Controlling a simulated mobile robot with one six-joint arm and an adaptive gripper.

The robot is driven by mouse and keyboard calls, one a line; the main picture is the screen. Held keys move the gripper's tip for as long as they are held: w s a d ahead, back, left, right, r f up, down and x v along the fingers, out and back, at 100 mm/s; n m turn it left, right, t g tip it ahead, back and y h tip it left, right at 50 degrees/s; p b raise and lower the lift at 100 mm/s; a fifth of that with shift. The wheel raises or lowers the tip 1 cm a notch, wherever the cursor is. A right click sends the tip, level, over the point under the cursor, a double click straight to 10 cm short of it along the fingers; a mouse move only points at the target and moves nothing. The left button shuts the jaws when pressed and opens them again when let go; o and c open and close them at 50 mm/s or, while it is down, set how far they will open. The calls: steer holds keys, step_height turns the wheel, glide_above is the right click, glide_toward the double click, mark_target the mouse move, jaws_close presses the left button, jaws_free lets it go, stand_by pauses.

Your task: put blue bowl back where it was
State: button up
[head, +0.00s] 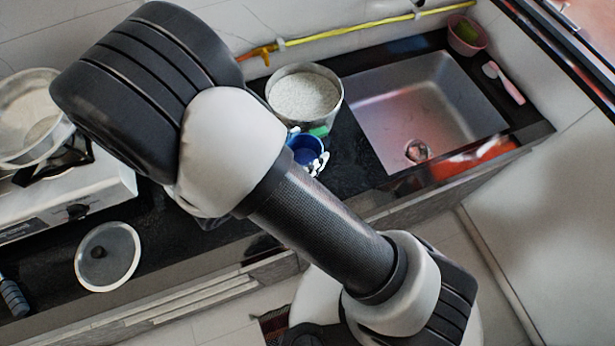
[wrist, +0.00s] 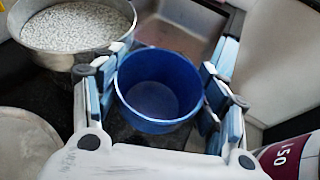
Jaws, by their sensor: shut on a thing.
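The blue bowl (head: 308,148) is partly hidden by my arm in the head view. It is on or just above the dark counter, between the metal pot and the counter's front. In the wrist view the bowl (wrist: 158,122) is upright and looks empty. My gripper (wrist: 165,68) is shut on it, with a pale blue finger pad on either side of its wall. In the head view my gripper (head: 308,157) is mostly hidden behind my arm. I cannot tell whether the bowl touches the counter.
A metal pot of white grains (head: 304,95) stands just behind the bowl. The sink (head: 430,100) is to the right. A pan lid (head: 107,256) lies at the lower left, below the stove (head: 75,195). A pink container (head: 467,37) is at the far right corner.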

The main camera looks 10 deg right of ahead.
step_height(320, 180, down, 13)
steer(key=b, duration=0.3)
steer(key=shift+d+r+b, duration=0.1)
steer(key=shift+b, duration=0.3)
steer(key=shift+f, duration=0.2)
steer(key=o, duration=1.1)
steer(key=shift+o, duration=0.2)
